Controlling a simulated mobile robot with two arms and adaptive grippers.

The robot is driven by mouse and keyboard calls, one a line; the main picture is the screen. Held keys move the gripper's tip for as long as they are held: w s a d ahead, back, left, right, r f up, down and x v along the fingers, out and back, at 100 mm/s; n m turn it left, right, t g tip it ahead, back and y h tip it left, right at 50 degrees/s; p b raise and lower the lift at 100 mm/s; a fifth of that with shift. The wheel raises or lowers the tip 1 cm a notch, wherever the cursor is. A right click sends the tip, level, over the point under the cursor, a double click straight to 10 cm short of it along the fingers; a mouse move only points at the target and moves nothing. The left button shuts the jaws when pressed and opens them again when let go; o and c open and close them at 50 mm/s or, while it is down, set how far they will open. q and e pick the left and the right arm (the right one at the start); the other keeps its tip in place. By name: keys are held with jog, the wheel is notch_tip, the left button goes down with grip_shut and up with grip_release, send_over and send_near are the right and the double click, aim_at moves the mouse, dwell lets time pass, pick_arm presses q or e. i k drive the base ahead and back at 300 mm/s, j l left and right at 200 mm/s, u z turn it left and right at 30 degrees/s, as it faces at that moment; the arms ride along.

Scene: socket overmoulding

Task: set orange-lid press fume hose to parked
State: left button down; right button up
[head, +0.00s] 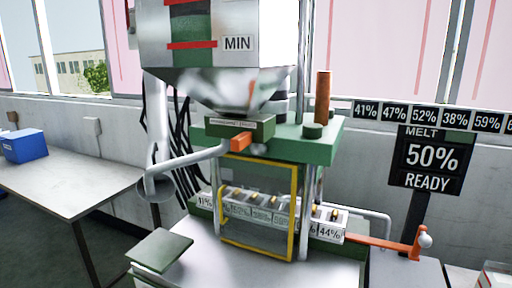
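The press (205,40) stands in the middle of the head view, with a grey hopper marked MIN above a green head (325,140). A pale grey hose (155,115) comes down at its left side and ends near a flared, funnel-like hood (158,188). A bent grey tube (195,158) runs from near the hood towards an orange block (241,141) under the hopper. I cannot tell how the tube and hood are joined. No orange lid is clearly visible; the hopper's top is cut off. Neither of my grippers is in view.
A yellow-framed guard (258,252) fronts a row of numbered moulds (330,222). An orange lever (372,243) sticks out right. A READY sign (430,160) stands at right. A mostly bare table (65,180) with a blue box (25,146) is at left.

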aim_at(158, 151)
jog(key=u, duration=0.65)
jog(key=i+z, duration=0.2)
jog(key=z, duration=0.15)
jog(key=i+z, duration=0.3)
jog(key=k, duration=0.1)
